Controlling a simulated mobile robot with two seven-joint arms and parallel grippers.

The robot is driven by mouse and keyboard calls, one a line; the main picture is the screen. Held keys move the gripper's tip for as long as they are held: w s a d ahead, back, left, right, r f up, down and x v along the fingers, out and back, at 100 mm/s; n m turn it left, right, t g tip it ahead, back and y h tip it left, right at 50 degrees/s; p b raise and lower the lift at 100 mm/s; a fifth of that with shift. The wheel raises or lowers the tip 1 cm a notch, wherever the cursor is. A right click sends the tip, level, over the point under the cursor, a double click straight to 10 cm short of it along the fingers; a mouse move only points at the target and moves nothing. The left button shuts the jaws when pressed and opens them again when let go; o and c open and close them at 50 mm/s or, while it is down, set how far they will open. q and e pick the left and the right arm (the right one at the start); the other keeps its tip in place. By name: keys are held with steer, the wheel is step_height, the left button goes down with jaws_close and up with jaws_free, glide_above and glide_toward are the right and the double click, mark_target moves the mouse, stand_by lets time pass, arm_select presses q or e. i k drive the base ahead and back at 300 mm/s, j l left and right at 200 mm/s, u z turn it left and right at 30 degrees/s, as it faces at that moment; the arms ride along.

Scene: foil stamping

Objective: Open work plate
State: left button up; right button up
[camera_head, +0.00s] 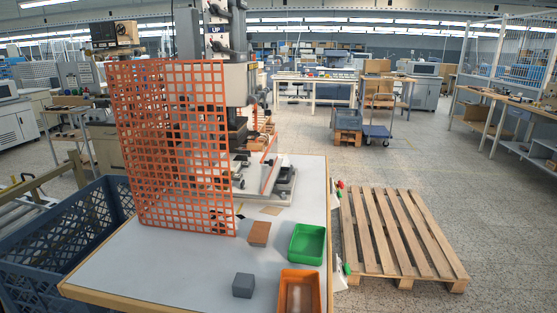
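The foil stamping machine (233,80) stands at the back of the white table (150,265). At its foot is a light grey plate assembly (285,186), which looks like the work plate. A thin tilted panel with an orange-red edge (268,155) rises from it, and small dark fittings sit on it. I cannot tell from here how far it is open. An orange mesh guard (170,145) hides the machine's left side. Neither of my grippers is in view.
On the table are a brown block (260,233), a grey cube (243,285), a green tray (307,244) and an orange tray (300,293). A blue crate (50,235) is at left. A wooden pallet (395,232) lies on the floor at right. The table's front left is clear.

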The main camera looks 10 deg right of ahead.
mark_target(251, 169)
steer(key=l, duration=0.4)
steer(key=u, duration=0.35)
steer(key=i+l+u, duration=0.15)
steer(key=l+u, duration=0.5)
steer(key=l, duration=0.2)
steer(key=l+u, duration=0.1)
steer(key=l, duration=0.35)
steer(key=i+l+u, duration=0.15)
steer(key=l, duration=0.3)
steer(key=l+u, duration=0.1)
steer(key=l, duration=1.5)
steer(key=l+u, duration=0.1)
steer(key=l, duration=1.45)
steer(key=k, duration=0.05)
